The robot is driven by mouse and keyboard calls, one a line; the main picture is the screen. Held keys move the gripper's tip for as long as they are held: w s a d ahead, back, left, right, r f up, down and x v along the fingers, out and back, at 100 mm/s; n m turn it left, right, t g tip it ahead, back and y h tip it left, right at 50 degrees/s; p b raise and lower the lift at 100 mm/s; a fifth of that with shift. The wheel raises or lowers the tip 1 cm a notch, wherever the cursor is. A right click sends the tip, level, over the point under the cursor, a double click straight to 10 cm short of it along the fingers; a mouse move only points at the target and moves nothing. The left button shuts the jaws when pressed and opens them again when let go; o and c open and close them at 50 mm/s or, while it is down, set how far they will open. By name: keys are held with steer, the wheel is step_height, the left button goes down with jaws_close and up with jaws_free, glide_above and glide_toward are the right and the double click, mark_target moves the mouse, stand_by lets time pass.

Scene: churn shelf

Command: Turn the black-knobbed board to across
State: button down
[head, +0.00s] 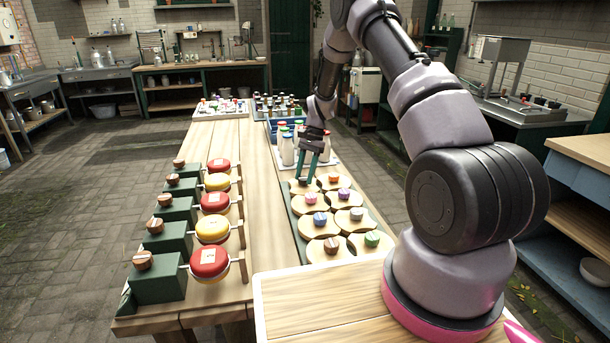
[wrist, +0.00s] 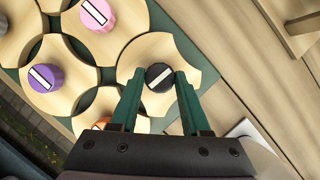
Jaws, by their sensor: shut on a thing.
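The black knob (wrist: 159,77) sits on a round wooden board (wrist: 185,52) with scooped edges, at the middle of the wrist view. A white bar crosses the knob's top, slanting from lower left to upper right. My gripper (wrist: 159,80) has one green finger on each side of the knob and is shut on it. In the head view, my gripper (head: 310,176) reaches down to the board (head: 297,188) at the far left of the group. Its fingers partly hide the knob there.
Neighbouring boards carry a pink knob (wrist: 98,14), a purple knob (wrist: 45,77) and an orange knob (head: 333,177). Several bottles (head: 288,150) stand just behind. Bare tabletop (head: 268,215) lies between.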

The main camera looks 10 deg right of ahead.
steer(key=shift+n, duration=0.6)
steer(key=shift+c, duration=1.9)
jaws_free()
steer(key=v, duration=1.1)
steer(key=shift+a, duration=0.2)
steer(key=shift+w, duration=0.1)
